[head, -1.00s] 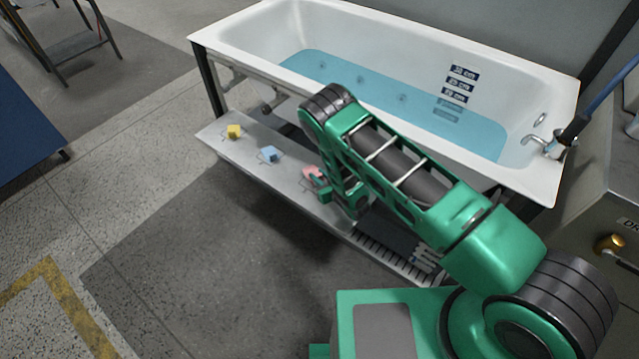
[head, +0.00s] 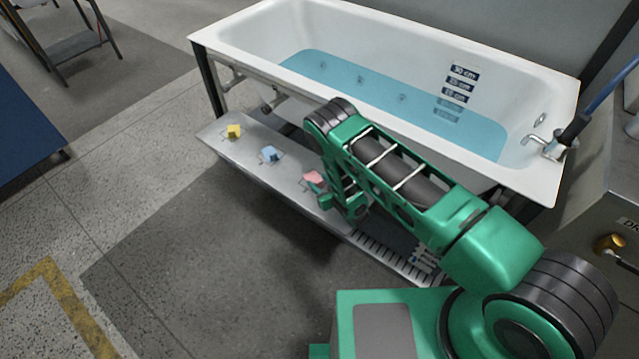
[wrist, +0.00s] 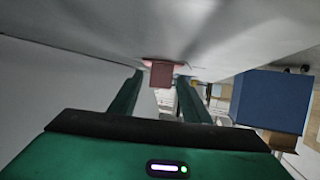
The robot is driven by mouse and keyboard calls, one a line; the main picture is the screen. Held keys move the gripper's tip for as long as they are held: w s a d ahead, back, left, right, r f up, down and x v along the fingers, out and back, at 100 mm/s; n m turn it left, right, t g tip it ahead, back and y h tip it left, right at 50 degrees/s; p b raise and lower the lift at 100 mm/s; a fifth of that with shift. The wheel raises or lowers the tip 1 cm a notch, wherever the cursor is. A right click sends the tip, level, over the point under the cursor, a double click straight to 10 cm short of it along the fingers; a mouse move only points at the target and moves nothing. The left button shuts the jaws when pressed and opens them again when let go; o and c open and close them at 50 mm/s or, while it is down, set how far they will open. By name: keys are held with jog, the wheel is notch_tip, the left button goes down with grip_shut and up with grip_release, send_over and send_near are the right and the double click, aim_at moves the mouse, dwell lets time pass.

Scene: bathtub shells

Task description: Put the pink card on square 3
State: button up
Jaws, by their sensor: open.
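The pink card (head: 314,178) stands on the grey shelf (head: 285,190) in front of the tub, at an outlined mark whose number I cannot read. In the wrist view the card (wrist: 161,74) shows dull red, straight ahead at the fingertips. My gripper (head: 327,197) is open, just to the right of and nearer than the card in the head view. The two green fingers (wrist: 160,88) lie on either side of the card's line in the wrist view. I see no finger closed on the card.
A blue piece (head: 270,153) and a yellow piece (head: 234,131) stand further left on the shelf. The white bathtub (head: 395,100) with water rises behind it. A slotted grating (head: 385,257) is at the shelf's right end. The floor in front is clear.

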jog(key=v, duration=1.1)
jog(key=shift+s+d+r, duration=0.15)
jog(key=shift+s+d, duration=0.05)
jog(key=shift+s, duration=0.05)
